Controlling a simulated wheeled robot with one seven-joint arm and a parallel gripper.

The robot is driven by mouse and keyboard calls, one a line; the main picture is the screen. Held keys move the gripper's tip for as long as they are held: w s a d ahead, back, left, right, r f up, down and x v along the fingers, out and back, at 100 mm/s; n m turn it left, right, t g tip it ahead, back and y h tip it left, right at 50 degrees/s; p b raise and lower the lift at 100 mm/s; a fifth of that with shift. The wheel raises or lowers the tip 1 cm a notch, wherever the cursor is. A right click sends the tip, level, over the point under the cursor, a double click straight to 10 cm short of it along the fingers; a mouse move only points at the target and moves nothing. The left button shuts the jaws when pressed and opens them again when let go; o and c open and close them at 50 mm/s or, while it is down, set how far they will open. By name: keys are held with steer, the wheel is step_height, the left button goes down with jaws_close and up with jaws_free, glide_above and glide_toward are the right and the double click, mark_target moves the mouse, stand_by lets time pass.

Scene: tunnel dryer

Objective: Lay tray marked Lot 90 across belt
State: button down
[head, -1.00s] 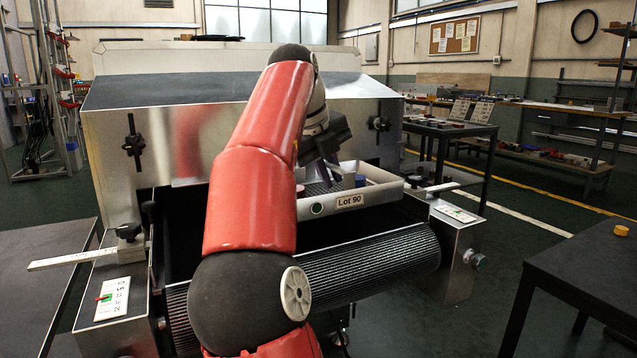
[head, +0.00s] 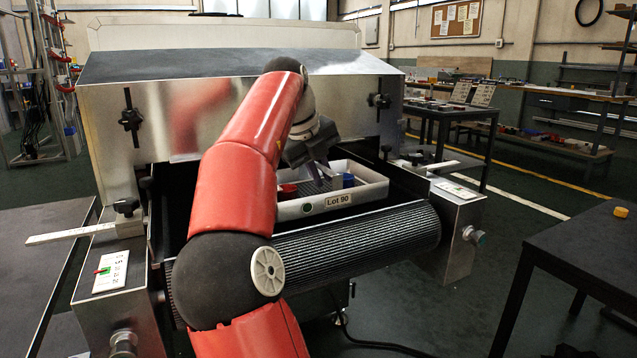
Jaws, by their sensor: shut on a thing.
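The white tray marked Lot 90 (head: 362,198) is over the belt (head: 350,240) at the dryer mouth, its label facing me. It looks level, with its long side across the belt. I cannot tell whether its underside touches the belt. A red item (head: 288,190) and a blue item (head: 348,180) are inside it. My gripper (head: 325,180) reaches down at the tray and is shut on it. My red arm hides the tray's left end and part of the belt, and the exact grip is small and partly hidden.
The dryer hood (head: 230,95) stands behind the tray. Side plates with a left ruler arm (head: 70,232) and a right knob (head: 474,236) flank the belt. A dark table (head: 590,270) with a yellow piece (head: 621,212) is at right. Another dark table (head: 35,265) is at left.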

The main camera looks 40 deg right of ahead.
steer(key=shift+w+d+f, duration=0.15)
steer(key=shift+w+f, duration=0.25)
steer(key=shift+f, duration=0.05)
steer(key=shift+f, duration=0.1)
steer(key=c, duration=1.5)
jaws_free()
